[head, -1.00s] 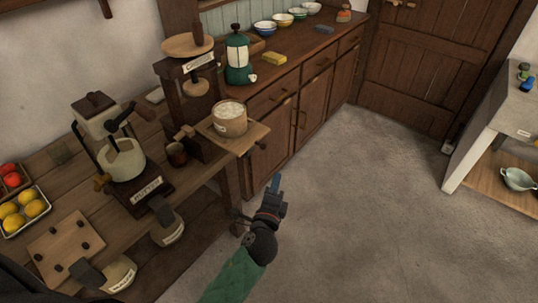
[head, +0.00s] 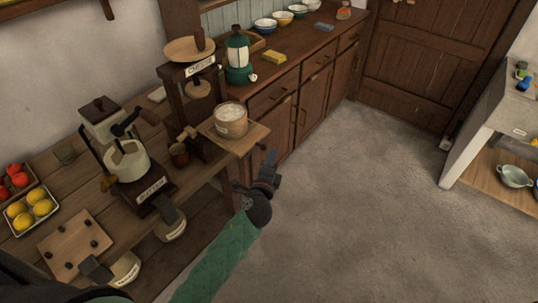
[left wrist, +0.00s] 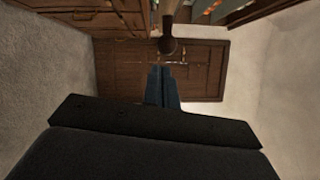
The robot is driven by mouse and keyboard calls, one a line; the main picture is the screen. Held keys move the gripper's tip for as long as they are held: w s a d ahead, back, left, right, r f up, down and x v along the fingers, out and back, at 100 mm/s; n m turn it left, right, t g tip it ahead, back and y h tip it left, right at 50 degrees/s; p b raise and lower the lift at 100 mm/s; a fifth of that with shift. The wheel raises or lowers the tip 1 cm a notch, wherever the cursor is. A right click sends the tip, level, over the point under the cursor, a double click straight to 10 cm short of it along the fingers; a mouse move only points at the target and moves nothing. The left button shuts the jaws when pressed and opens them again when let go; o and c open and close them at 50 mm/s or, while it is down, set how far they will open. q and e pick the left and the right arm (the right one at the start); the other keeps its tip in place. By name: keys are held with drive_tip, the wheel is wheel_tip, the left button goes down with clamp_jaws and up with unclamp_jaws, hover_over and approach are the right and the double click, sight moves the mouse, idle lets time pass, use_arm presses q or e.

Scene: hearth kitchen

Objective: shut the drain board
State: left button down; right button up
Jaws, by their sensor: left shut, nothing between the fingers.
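The drain board (head: 250,138) is a pale wooden board sticking out from the foot of the dark wooden press (head: 185,105) toward the open floor. A round wooden tub (head: 231,121) with white contents stands on it. My left gripper (head: 270,158) is shut and empty, just off the outer end of the board and a little below it in the picture. In the left wrist view, its blue fingers (left wrist: 162,86) are together, pointing at a dark round knob (left wrist: 168,45) on a wooden piece; I cannot tell if they touch. My right gripper is out of view.
A green lantern (head: 238,62) stands on the cabinet (head: 290,95) behind.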

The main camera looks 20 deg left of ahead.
use_arm(q)
drive_tip(key=shift+w+a, duration=0.1)
drive_tip(key=shift+a, duration=0.25)
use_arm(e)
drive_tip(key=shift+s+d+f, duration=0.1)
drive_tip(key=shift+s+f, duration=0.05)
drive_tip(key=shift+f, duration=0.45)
